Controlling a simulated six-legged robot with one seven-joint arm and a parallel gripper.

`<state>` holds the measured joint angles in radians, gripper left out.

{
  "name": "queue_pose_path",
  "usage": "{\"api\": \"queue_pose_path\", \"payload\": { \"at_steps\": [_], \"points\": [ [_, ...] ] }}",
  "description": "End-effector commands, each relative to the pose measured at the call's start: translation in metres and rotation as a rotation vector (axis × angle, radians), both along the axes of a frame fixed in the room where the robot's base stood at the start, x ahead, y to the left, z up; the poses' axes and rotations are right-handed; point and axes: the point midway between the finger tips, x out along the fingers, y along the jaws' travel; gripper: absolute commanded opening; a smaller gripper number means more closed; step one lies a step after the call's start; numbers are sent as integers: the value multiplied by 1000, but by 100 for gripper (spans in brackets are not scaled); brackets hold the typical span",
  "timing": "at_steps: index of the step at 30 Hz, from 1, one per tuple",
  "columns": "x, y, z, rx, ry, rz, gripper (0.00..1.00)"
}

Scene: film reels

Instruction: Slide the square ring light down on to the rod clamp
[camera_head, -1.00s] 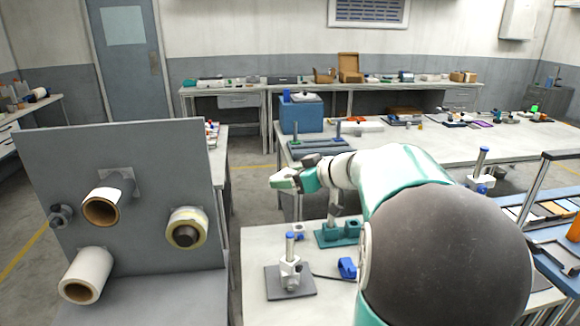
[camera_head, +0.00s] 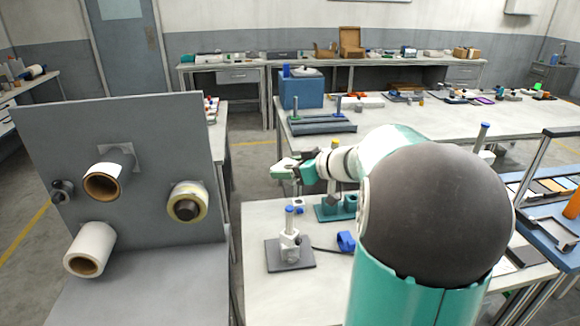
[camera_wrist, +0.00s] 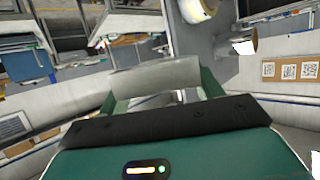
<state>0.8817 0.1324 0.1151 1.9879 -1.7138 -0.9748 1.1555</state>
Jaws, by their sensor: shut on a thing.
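My gripper (camera_head: 284,168) is stretched out to the left, in the air above and behind the near bench. In the wrist view its green fingers stand either side of a pale grey, smooth piece (camera_wrist: 155,77). I cannot tell if this is the square ring light, and its full shape is hidden. An upright rod with a blue top and a white clamp (camera_head: 290,240) stands on a dark square base on the near bench, below and in front of my gripper. The gripper and the clamp are well apart.
A blue clip-like part (camera_head: 346,240) and a teal fixture (camera_head: 336,208) sit on the near bench. A grey panel with several tape rolls (camera_head: 140,130) stands at left. A blue box (camera_head: 302,92) is on the bench behind. A dark open frame (camera_head: 552,232) lies at right.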

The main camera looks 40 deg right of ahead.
Motion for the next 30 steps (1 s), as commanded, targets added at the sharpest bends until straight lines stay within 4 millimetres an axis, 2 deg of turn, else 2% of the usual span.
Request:
{"api": "queue_pose_path", "payload": {
  "at_steps": [30],
  "points": [
    [0, 0, -46, 1, 1, 0, 38]
  ]
}}
